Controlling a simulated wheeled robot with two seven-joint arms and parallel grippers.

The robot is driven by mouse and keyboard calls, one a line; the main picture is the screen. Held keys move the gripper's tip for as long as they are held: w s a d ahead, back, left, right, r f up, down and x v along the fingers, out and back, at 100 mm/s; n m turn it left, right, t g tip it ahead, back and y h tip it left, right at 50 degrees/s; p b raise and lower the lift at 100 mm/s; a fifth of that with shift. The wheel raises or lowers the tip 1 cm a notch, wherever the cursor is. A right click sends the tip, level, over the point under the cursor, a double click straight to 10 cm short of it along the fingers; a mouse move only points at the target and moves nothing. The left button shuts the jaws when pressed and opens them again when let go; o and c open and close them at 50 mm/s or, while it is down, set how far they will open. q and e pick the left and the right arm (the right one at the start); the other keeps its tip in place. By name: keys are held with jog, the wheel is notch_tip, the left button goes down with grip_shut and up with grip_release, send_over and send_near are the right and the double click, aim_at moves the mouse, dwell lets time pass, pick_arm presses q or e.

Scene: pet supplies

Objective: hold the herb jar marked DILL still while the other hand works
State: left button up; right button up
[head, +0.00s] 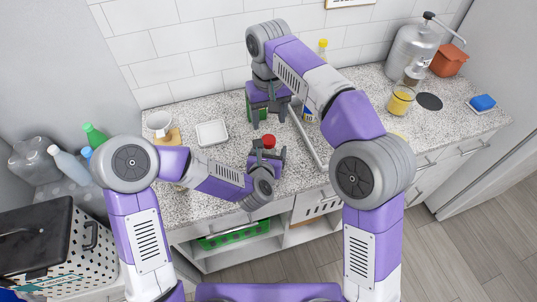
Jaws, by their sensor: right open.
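A small jar with a red lid (269,142) stands on the speckled counter in the middle of the head view. My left gripper (268,157) is right at this jar, its fingers around or just in front of the jar's body. The gripper hides most of the jar, and I cannot tell whether the fingers press on it. No DILL marking can be read. My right gripper (269,116) is open and points down above the counter, behind the red-lidded jar. A green item (258,106) shows partly behind the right gripper's fingers.
A yellow jar (400,101), metal canister (415,55) and blue sponge (483,102) are at the right. Counter is clear around the dish.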

aim_at(268, 139)
pick_arm(q)
grip_shut()
pick_arm(e)
jog(key=m, duration=1.3)
jog(key=shift+m, duration=0.3)
jog(key=shift+f, duration=4)
